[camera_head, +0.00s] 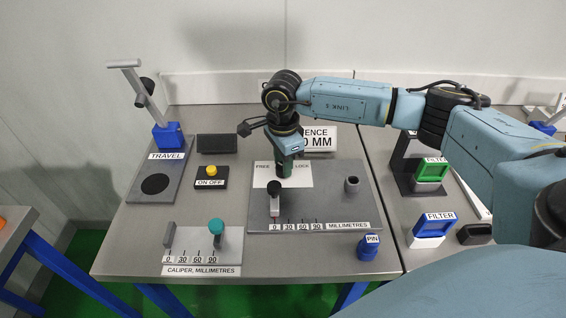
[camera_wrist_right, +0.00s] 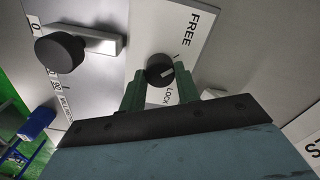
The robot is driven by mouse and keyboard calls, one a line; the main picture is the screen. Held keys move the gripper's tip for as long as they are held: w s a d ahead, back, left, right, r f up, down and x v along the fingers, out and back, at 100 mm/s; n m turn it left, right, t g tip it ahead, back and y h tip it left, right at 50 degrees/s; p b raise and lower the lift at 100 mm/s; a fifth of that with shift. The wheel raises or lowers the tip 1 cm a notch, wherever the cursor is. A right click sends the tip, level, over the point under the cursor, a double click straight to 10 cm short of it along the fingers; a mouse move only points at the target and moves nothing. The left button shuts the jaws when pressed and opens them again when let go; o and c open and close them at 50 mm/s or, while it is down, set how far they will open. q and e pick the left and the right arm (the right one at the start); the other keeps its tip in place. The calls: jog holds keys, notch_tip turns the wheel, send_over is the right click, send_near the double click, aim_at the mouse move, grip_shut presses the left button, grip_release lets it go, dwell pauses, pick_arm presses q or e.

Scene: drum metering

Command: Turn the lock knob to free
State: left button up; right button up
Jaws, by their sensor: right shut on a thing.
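The lock knob (camera_wrist_right: 160,72) is a small dark round knob with a pale pointer line, on a white plate (camera_wrist_right: 142,40) printed FREE and LOCK. In the wrist view the pointer slants up and right, between the two words; I cannot tell its exact setting. My right gripper (camera_head: 284,168) points down over the plate. In the wrist view its green fingers (camera_wrist_right: 160,88) are shut on the knob, one on each side. In the head view the gripper hides the knob. My left gripper is not in view.
A black-headed slider (camera_head: 274,190) stands close in front of the gripper on the grey millimetre panel (camera_head: 325,208). A teal-knobbed caliper (camera_head: 216,228), blue pin (camera_head: 369,247) and yellow button (camera_head: 211,171) are nearby.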

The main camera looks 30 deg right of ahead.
jog(key=shift+r, duration=0.1)
jog(key=o, duration=1)
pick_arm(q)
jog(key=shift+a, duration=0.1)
pick_arm(e)
jog(key=shift+r, duration=0.1)
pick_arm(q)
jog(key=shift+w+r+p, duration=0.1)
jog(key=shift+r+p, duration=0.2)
pick_arm(e)
notch_tip(320, 180, up, 13)
jog(key=shift+r, duration=0.1)
